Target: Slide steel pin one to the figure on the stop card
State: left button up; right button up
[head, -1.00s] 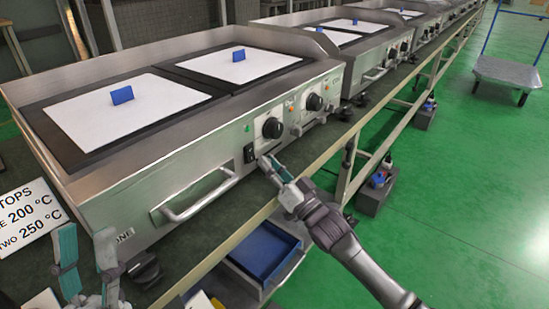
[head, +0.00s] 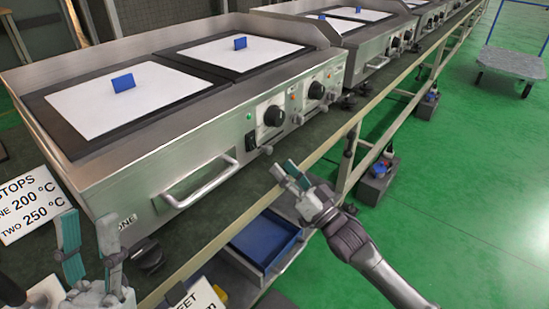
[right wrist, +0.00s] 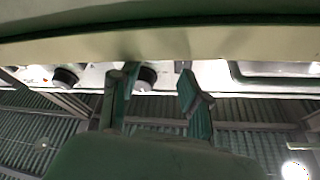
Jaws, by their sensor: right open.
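The stop card (head: 32,206) lies at the left; it reads STOPS, 200 °C for one and 250 °C for TWO. The griddle labelled ONE (head: 150,175) has a left dial (head: 273,115) and a right dial (head: 316,90). A small steel pin (head: 267,150) shows below the left dial and another (head: 297,119) below the right one. Which is pin one, and its setting, I cannot read. My right gripper (head: 284,171) is open and empty, just in front of and below the left pin. Its fingers also show in the right wrist view (right wrist: 153,98). My left gripper (head: 88,240) is open and empty at lower left.
The griddle's front handle (head: 203,187) sticks out left of the dials. A blue drawer (head: 262,240) is below the bench. A second card (head: 197,303) is partly visible at the bottom. More griddles run along the bench to the back right.

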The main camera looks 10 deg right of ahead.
jog(key=v, duration=0.6)
jog(key=shift+s, duration=0.15)
